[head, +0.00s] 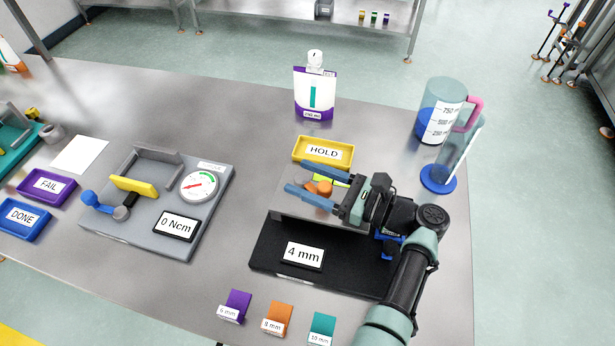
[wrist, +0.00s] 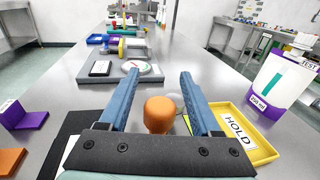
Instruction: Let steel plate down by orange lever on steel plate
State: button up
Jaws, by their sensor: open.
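The orange lever (head: 323,187) has a rounded knob. In the wrist view the orange knob (wrist: 160,112) stands between the two blue fingers, nearer their base than their tips. My gripper (head: 296,176) is open around it, with a visible gap on each side. The steel plate (head: 285,212) lies above the black base (head: 262,248) of the device, partly hidden by my gripper and arm. The base carries a display (head: 303,256) reading "4 mm".
A yellow HOLD tray (head: 345,151) is just behind my gripper. A purple-white pouch (head: 314,95) and a measuring jug (head: 440,112) stand farther back. A torque gauge unit (head: 200,225) is to the left. Small coloured cards, including an orange one (head: 278,317), stand at the front.

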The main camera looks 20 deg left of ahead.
jog(key=d, duration=0.4)
jog(key=s+d+b, duration=0.1)
jog(key=d, duration=0.7)
jog(key=shift+s+d+r+b, duration=0.25)
jog(key=shift+s+d+b, duration=0.1)
jog(key=shift+s+d, duration=0.05)
jog(key=shift+c, duration=0.3)
